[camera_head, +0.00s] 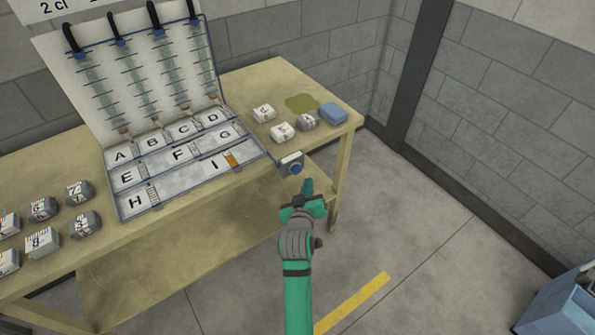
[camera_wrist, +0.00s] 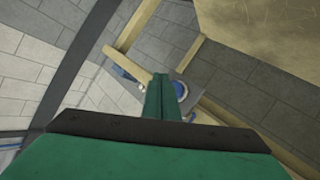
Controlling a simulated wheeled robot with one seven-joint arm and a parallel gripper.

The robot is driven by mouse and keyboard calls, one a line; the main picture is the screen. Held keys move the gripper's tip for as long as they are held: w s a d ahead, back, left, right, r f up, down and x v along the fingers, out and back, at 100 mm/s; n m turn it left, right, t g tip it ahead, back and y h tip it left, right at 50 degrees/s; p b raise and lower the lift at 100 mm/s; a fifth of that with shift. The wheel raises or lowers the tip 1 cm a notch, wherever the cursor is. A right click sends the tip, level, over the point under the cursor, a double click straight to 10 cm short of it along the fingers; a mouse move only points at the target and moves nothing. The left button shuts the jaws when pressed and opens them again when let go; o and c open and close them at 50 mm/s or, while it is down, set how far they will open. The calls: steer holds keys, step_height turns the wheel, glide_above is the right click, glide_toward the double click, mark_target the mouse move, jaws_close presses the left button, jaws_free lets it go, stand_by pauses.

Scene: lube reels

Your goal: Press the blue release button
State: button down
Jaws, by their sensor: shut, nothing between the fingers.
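The blue release button (camera_head: 294,169) is a round blue disc on a small pale box (camera_head: 289,159) at the front edge of the wooden table. In the wrist view the blue button (camera_wrist: 181,91) shows just right of my fingers, which partly cover it. My gripper (camera_head: 307,187) is shut and empty, with its green fingers together, and it also shows in the wrist view (camera_wrist: 161,80). In the head view its tips are just below and right of the button. I cannot tell whether they touch it.
The wooden table (camera_head: 270,80) holds an open case (camera_head: 133,207) with lettered compartments, several small boxes and a blue block (camera_head: 333,113). A blue cart or bin (camera_head: 565,305) stands at the lower right.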

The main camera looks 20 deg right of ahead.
steer(key=shift+s+d, duration=0.2)
steer(key=shift+s, duration=0.35)
steer(key=shift+s+d, duration=0.2)
steer(key=shift+s, duration=0.35)
steer(key=shift+f, duration=0.1)
stand_by(0.8)
steer(key=s+a+f+y, duration=0.1)
steer(key=s+a+f, duration=0.2)
steer(key=s+a, duration=0.3)
steer(key=s+a+f+t+y, duration=0.1)
steer(key=s+a+f, duration=0.15)
steer(key=s, duration=0.45)
steer(key=s+a+f+y, duration=0.1)
steer(key=s+a+f, duration=0.2)
steer(key=s+a, duration=0.3)
steer(key=s+a+r+y, duration=0.1)
steer(key=s+r, duration=0.2)
steer(key=s, duration=0.5)
steer(key=s+a+r+y, duration=0.1)
steer(key=s+a+r, duration=0.1)
steer(key=s, duration=0.6)
steer(key=s+a+r+t, duration=0.1)
steer(key=s+r, duration=0.2)
steer(key=s, duration=0.4)
steer(key=shift+s+a+r+m+y, duration=0.4)
